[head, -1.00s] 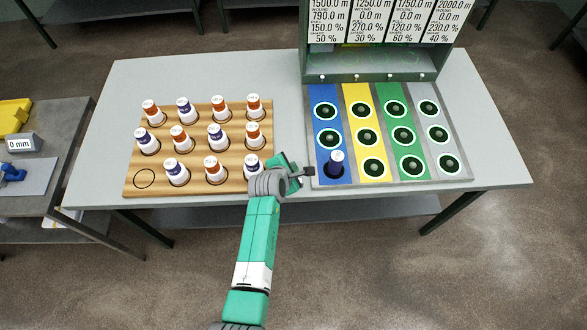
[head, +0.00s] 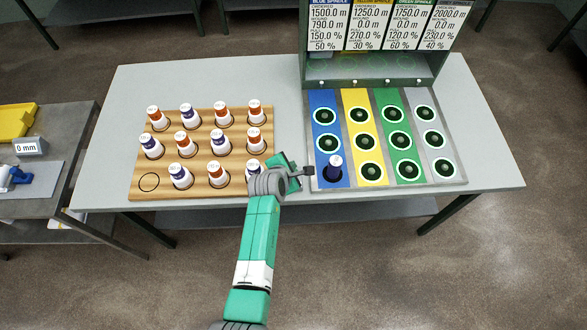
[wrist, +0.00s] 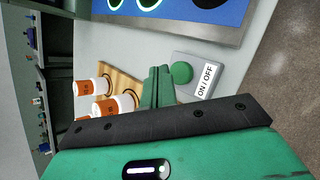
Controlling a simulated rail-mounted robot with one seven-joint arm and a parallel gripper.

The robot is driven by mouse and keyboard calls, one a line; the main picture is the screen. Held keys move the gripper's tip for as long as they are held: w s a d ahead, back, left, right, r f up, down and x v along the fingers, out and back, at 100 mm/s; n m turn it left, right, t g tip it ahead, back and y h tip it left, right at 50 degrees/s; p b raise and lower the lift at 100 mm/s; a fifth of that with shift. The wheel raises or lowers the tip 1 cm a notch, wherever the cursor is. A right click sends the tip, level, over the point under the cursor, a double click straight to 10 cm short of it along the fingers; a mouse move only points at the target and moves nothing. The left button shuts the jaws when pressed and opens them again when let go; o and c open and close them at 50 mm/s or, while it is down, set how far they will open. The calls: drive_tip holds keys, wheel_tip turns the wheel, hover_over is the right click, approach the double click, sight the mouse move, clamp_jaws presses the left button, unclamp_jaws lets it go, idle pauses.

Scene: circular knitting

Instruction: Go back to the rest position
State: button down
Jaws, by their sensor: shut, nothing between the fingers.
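My gripper (head: 290,172) hangs over the front of the table, between the wooden board and the coloured spindle panel. In the wrist view its green fingers (wrist: 158,86) are together with nothing between them. A grey box marked ON/OFF with a green button (wrist: 181,73) shows just right of the fingers there. In the head view the arm seems to cover this box. A dark purple bobbin (head: 335,168) stands upright in the front blue position, apart from my gripper.
The wooden board (head: 207,187) holds several white bobbins with orange or purple tops; its front-left spot is empty. The spindle panel (head: 452,178) has blue, yellow, green and grey columns. A display cabinet (head: 370,68) rises behind it. A side table (head: 60,170) stands left.

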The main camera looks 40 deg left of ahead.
wheel_tip(320, 180, up, 4)
drive_tip(key=p, duration=0.2)
drive_tip(key=shift+f+p, duration=0.25)
drive_tip(key=shift+p, duration=0.05)
drive_tip(key=shift+f, duration=0.15)
